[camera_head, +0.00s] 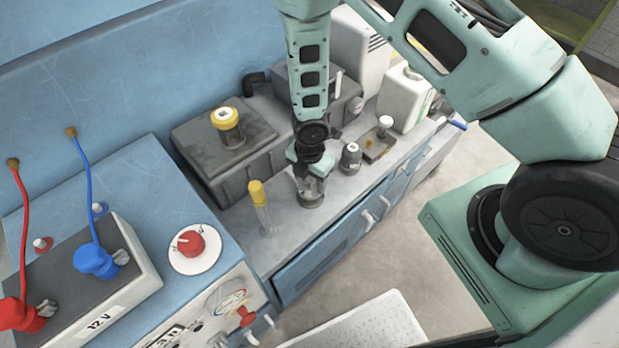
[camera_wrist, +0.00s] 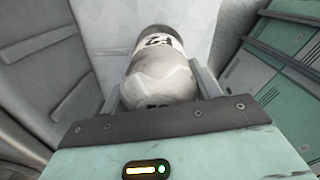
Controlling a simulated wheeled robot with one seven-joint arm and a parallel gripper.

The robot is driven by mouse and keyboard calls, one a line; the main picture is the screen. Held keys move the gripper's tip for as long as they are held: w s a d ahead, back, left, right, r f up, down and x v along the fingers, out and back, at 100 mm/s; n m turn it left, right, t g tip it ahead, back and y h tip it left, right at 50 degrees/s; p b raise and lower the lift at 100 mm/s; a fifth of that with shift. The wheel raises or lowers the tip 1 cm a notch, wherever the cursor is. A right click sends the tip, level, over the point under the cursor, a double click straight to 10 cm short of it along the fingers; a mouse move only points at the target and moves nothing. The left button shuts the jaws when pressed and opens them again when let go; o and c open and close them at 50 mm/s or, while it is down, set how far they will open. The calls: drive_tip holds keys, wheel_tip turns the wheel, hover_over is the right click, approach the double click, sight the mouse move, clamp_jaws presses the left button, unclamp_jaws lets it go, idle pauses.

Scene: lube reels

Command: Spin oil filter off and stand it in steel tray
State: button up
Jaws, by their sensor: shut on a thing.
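My gripper (camera_head: 308,172) points down over the bench and is shut on a pale grey cylinder (camera_wrist: 158,75) with dark lettering and a dark band. In the head view the cylinder's lower end (camera_head: 311,200) shows at the bench top; I cannot tell if it touches, or whether this is the oil filter. A yellow-topped cylinder (camera_head: 228,125) with a white label stands upright on a dark grey block (camera_head: 190,150). A small, stained metal tray (camera_head: 376,150), possibly the steel tray, lies to the right, with a white-topped piece (camera_head: 385,124) at it.
A small dark grey labelled cylinder (camera_head: 350,158) stands just right of my gripper. A yellow-capped clear tube (camera_head: 260,208) stands to its left. A 12V battery (camera_head: 100,280) and red knob (camera_head: 191,242) are at the left.

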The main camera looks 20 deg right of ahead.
drive_tip(key=shift+r+p, duration=2)
drive_tip(key=shift+r, duration=0.5)
